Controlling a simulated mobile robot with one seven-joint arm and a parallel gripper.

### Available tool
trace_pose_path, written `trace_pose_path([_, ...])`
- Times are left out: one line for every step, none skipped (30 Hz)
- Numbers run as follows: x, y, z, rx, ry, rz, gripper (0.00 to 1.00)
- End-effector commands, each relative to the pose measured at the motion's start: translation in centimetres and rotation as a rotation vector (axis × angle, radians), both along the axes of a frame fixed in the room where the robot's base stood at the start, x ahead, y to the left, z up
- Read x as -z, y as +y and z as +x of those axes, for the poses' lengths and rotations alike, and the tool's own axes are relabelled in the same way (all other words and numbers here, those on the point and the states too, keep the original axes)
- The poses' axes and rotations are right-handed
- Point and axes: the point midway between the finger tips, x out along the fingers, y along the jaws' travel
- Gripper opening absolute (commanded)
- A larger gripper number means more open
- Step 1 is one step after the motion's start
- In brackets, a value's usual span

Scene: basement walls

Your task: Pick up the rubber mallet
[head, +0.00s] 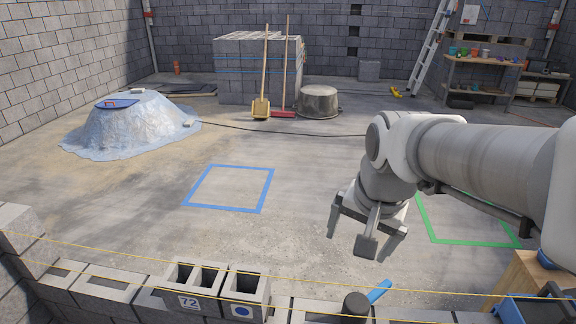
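The rubber mallet seems to be the dark cylinder-shaped head (355,306) with a blue handle (380,291) at the bottom edge of the head view, right of center. It rests on or by the low block wall, and the picture's edge partly cuts it off. My gripper (366,232) hangs above and beyond it, pointing down over the concrete floor. Its fingers are spread apart with nothing visible between them. The gripper does not touch the mallet.
A low block wall (90,283) runs along the front, with a yellow string above it. Hollow blocks (243,290) stand on it left of the mallet. A wooden box and blue container (540,308) are at lower right. Blue (228,166) and green (470,243) squares mark open floor.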

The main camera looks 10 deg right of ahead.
Motion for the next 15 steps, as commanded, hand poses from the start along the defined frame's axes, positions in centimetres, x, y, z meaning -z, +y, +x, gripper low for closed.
trace_pose_path([2.4,-0.7,1.1,0.081,0.027,0.024,1.0])
trace_pose_path([3.3,-1.1,1.7,0.132,0.041,0.039,1.0])
trace_pose_path([4.4,-1.6,2.6,0.202,0.059,0.057,1.0])
trace_pose_path([5.4,-2.0,3.2,0.252,0.071,0.071,1.0])
trace_pose_path([6.3,-2.4,3.7,0.304,0.084,0.083,1.0])
trace_pose_path([7.6,-2.9,4.5,0.373,0.099,0.1,1.0])
trace_pose_path([8.6,-3.4,5.1,0.427,0.113,0.111,1.0])
trace_pose_path([9.7,-3.8,5.6,0.479,0.124,0.122,1.0])
trace_pose_path([11.1,-4.4,6.3,0.549,0.14,0.136,1.0])
trace_pose_path([12.2,-4.9,6.8,0.601,0.152,0.145,1.0])
trace_pose_path([13.4,-5.3,7.3,0.655,0.163,0.155,1.0])
trace_pose_path([14.9,-5.9,8.0,0.724,0.179,0.166,1.0])
trace_pose_path([16.1,-6.4,8.4,0.777,0.189,0.174,1.0])
trace_pose_path([17.2,-6.9,8.8,0.827,0.2,0.18,1.0])
trace_pose_path([18.6,-7.5,9.3,0.892,0.212,0.188,1.0])
